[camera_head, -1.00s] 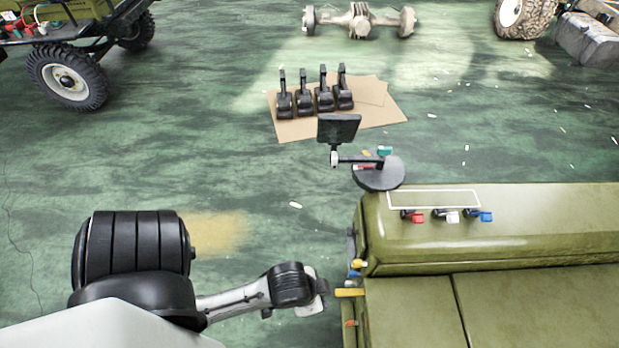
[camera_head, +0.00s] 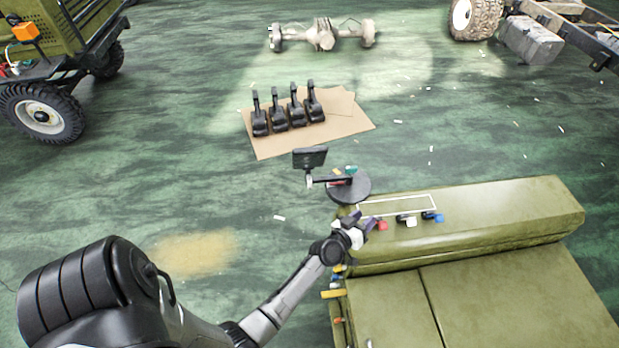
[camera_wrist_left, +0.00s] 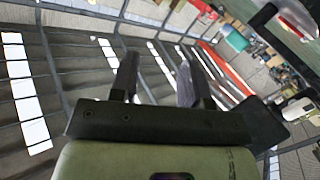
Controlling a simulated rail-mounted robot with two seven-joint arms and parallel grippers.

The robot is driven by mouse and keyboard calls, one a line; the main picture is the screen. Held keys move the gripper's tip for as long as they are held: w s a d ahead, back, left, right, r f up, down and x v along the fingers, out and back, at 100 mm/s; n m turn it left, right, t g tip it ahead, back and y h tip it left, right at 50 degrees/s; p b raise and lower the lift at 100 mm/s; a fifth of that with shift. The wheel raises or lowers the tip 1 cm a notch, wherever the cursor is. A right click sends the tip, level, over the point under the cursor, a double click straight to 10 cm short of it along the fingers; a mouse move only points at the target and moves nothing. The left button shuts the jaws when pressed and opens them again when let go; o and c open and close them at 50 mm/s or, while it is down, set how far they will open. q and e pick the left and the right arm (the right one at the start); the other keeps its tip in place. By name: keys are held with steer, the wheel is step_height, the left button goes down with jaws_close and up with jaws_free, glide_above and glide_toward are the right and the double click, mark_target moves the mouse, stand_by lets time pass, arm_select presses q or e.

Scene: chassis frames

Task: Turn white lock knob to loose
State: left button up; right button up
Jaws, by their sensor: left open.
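The white lock knob (camera_head: 405,220) sits on the olive box's top face, between a red knob (camera_head: 380,225) and a blue knob (camera_head: 432,217), below a white outlined rectangle. My left gripper (camera_head: 361,221) is just left of the red knob, with the white knob further right. In the left wrist view its two dark fingers (camera_wrist_left: 158,82) stand apart with nothing seen between them. The white knob's turn position is too small to read in the head view. I cannot make it out for sure in the wrist view. My right gripper is not in view.
The olive box (camera_head: 500,280) fills the lower right. A small screen (camera_head: 310,157) and round black plate (camera_head: 348,188) stand beside the gripper. Yellow and other coloured handles (camera_head: 334,293) line the box's left side.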

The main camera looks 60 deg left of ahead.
arm_select(q)
steer(key=s+a+f+n+g+y, duration=0.3)
steer(key=s+a+n+y, duration=0.1)
steer(key=a+y, duration=0.35)
steer(key=n+g+y, duration=0.2)
steer(key=g+y, duration=0.3)
steer(key=g, duration=0.1)
glide_toward(310, 186)
steer(key=b+x, duration=0.6)
steer(key=x, duration=0.3)
steer(key=shift+w+a+r, duration=0.1)
steer(key=shift+w+a, duration=0.05)
steer(key=shift+a, duration=0.2)
steer(key=shift+w+a+r, duration=0.1)
steer(key=shift+w+a, duration=0.2)
steer(key=shift+a, duration=0.3)
jaws_close()
